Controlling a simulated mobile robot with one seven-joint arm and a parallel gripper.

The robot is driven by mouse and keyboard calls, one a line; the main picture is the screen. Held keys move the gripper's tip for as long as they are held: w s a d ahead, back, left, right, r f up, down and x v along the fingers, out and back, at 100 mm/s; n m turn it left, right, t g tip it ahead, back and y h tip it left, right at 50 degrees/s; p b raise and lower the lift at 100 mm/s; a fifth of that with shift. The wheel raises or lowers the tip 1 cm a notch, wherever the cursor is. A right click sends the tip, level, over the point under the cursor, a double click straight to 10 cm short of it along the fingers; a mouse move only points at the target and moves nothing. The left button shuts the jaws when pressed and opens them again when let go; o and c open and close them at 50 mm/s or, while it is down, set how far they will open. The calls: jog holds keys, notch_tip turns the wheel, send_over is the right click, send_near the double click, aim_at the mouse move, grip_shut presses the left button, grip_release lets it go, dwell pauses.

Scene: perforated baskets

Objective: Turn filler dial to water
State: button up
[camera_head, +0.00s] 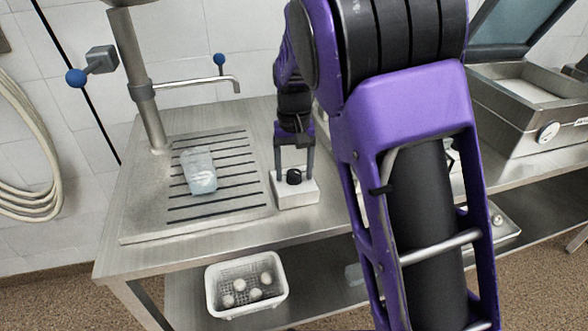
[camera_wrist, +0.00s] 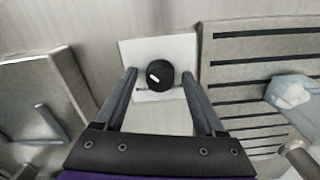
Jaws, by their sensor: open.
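The filler dial is a round black knob (camera_head: 294,177) with a white mark, on a white box (camera_head: 309,194) on the steel counter. In the wrist view the dial (camera_wrist: 160,75) sits near the centre, with its white mark slanted on the top; dark lettering on the box (camera_wrist: 185,45) is too small to read. My gripper (camera_head: 294,173) points down over the box. Its two fingers are open, one to each side of the dial, in the wrist view (camera_wrist: 160,82). I see a gap between the fingers and the dial and cannot tell any contact.
A slotted drain board (camera_head: 215,213) with a clear plastic container (camera_head: 199,171) lies left of the box. A tap spout (camera_head: 190,83) and a steel column stand behind. A white perforated basket (camera_head: 221,312) with several round items is on the lower shelf. A steel machine (camera_head: 500,105) stands right.

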grip_shut()
jog(key=shift+n, duration=0.3)
jog(key=n+p, duration=0.1)
jog(key=n, duration=0.2)
jog(key=shift+r+n, duration=0.1)
jog(key=shift+n, duration=0.2)
jog(key=n+p, duration=0.1)
jog(key=n, duration=0.3)
jog(key=shift+n, duration=0.3)
jog(key=n+p, duration=0.1)
jog(key=n, duration=0.3)
jog(key=shift+w+p, duration=0.1)
jog(key=shift+p, duration=0.3)
jog(key=shift+n+p, duration=0.95)
jog(key=shift+n, duration=1.55)
jog(key=shift+a, duration=0.1)
